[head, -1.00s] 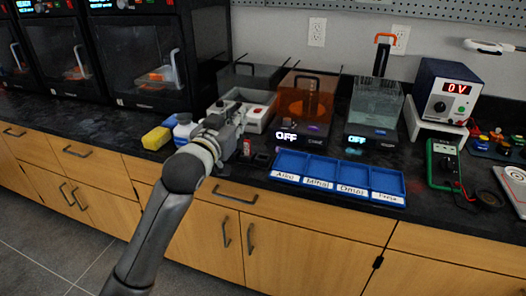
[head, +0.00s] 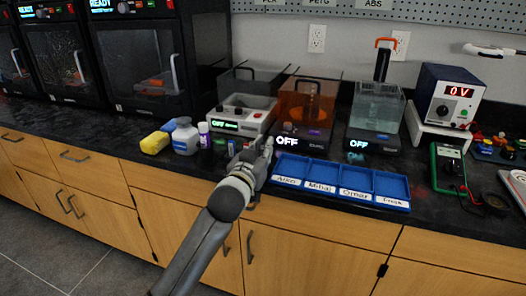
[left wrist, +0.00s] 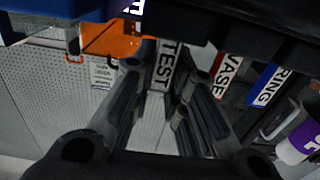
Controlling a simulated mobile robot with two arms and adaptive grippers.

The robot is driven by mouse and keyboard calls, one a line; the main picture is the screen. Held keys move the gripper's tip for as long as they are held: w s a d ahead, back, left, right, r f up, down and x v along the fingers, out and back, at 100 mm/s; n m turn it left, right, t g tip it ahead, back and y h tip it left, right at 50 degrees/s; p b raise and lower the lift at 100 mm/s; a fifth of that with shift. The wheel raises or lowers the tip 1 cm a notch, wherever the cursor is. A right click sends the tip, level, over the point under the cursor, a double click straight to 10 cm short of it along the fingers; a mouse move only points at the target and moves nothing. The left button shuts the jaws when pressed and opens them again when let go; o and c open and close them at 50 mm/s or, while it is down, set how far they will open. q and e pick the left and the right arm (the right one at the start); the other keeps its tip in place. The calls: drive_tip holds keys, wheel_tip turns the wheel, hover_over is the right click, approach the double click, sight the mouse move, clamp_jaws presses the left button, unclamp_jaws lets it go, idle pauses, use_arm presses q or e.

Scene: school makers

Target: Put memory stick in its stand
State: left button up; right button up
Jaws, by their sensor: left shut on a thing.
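My left gripper (head: 266,150) is over the front of the counter, just left of the blue tray. In the left wrist view its fingers (left wrist: 160,82) are closed around a memory stick with a white label reading TEST (left wrist: 165,62). In that view a red stick marked VASE (left wrist: 228,70) and a blue stick marked RING (left wrist: 266,84) stand in a row beside it, apart from the fingers. My arm hides much of this spot in the head view. I cannot make out the stand. My right gripper is not in view.
The blue tray (head: 338,194) with named compartments lies right of the gripper. The orange tank (head: 308,105) and clear tank (head: 376,108) stand behind. A purple-labelled bottle (head: 204,134), white bottle (head: 185,138) and yellow sponge (head: 155,143) are to the left.

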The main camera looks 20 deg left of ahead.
use_arm(q)
drive_tip(key=shift+f, duration=0.15)
drive_tip(key=o, duration=0.4)
